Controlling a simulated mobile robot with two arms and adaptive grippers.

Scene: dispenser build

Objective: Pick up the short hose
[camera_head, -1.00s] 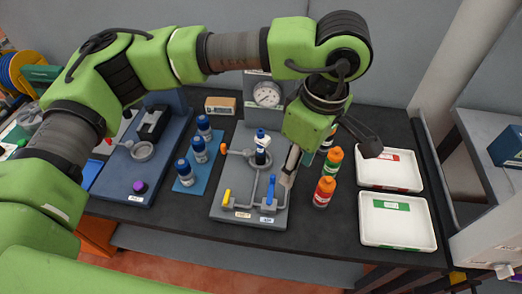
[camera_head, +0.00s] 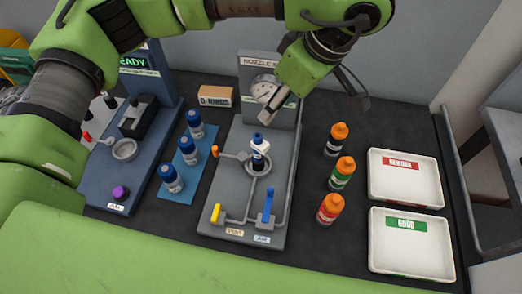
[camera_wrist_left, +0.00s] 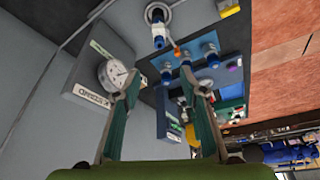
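I cannot make out a short hose in either view. My left gripper (camera_head: 318,102) is open and empty, above the back of the nozzle test stand (camera_head: 208,226) and right of its gauge (camera_head: 264,90). In the left wrist view its two fingers (camera_wrist_left: 159,86) are spread with nothing between them. A white and blue bottle (camera_head: 259,153) stands upright in the ring of the stand. The stand has a yellow lever (camera_head: 216,213), a blue lever (camera_head: 267,205) and an orange handle (camera_head: 217,153). My right gripper is not in view.
Blue-capped bottles stand on a blue mat (camera_head: 187,195). Orange-capped bottles (camera_head: 342,172) stand right of the stand. A rework tray (camera_head: 377,190) and a good tray (camera_head: 380,253) lie further right. An O-rings box (camera_head: 216,98) sits behind; a blue press station (camera_head: 95,190) is left.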

